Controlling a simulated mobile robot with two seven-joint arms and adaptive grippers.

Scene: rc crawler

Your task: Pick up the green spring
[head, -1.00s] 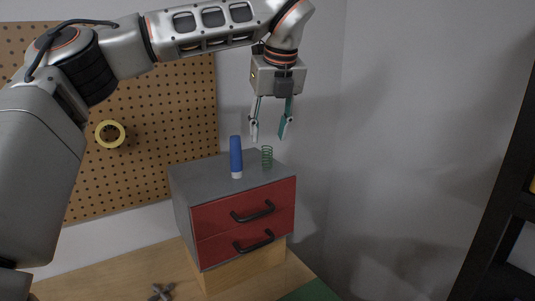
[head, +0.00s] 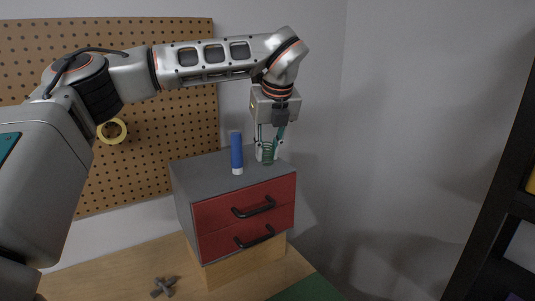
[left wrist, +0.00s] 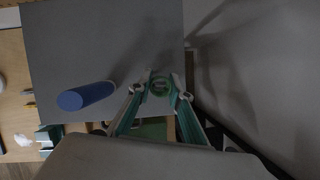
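The green spring (head: 267,154) stands upright on the grey top of the drawer cabinet, near its back right. My left gripper (head: 267,150) points down over it, with one finger on each side of the spring. In the left wrist view the spring (left wrist: 160,88) shows as a green ring between the fingertips (left wrist: 162,86). The fingers are partly apart, and a small gap seems to remain beside the spring; contact is hard to make out. My right gripper is not in view.
A blue bottle-like cylinder with a white end (head: 237,153) stands just left of the spring. The cabinet (head: 184,185) has red drawers with black handles and stands on a wooden block (head: 245,268). A pegboard (head: 150,165) is behind. A black shelf (head: 495,200) is at the right.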

